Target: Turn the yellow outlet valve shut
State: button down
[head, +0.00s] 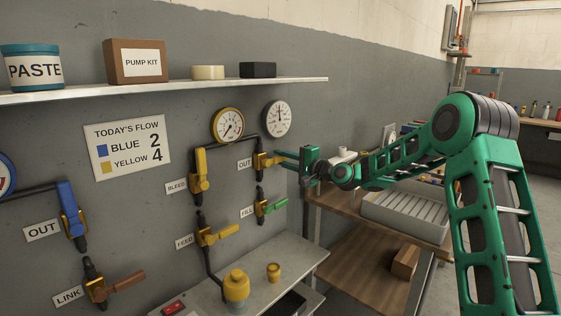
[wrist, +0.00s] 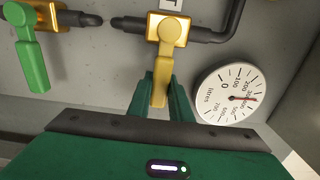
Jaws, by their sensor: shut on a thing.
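The yellow outlet valve (head: 262,161) is on the grey wall by the right-hand OUT label (head: 245,164), below two gauges. Its brass body and yellow handle (wrist: 160,82) show in the wrist view. The handle sticks out to the right in the head view and lies across the dark pipe. My gripper (head: 284,157) reaches in from the right. In the wrist view my gripper (wrist: 160,98) has one green finger on each side of the handle's end and is shut on it. The handle's tip is partly hidden between the fingers.
The green FILL valve handle (head: 272,207) sits just below; it also shows in the wrist view (wrist: 32,65). A white gauge (wrist: 229,94) is close to my fingers. The yellow BLEED handle (head: 200,161) is to the left. A wooden table (head: 332,203) stands below my arm.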

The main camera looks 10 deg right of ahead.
jog(key=shift+w+d+f, duration=0.1)
jog(key=shift+d+f, duration=0.15)
jog(key=shift+d, duration=0.1)
jog(key=c, duration=1.6)
grip_release()
jog(key=shift+a+r, duration=0.1)
jog(key=shift+a, duration=0.05)
jog(key=v, duration=1)
jog(key=shift+s, duration=0.35)
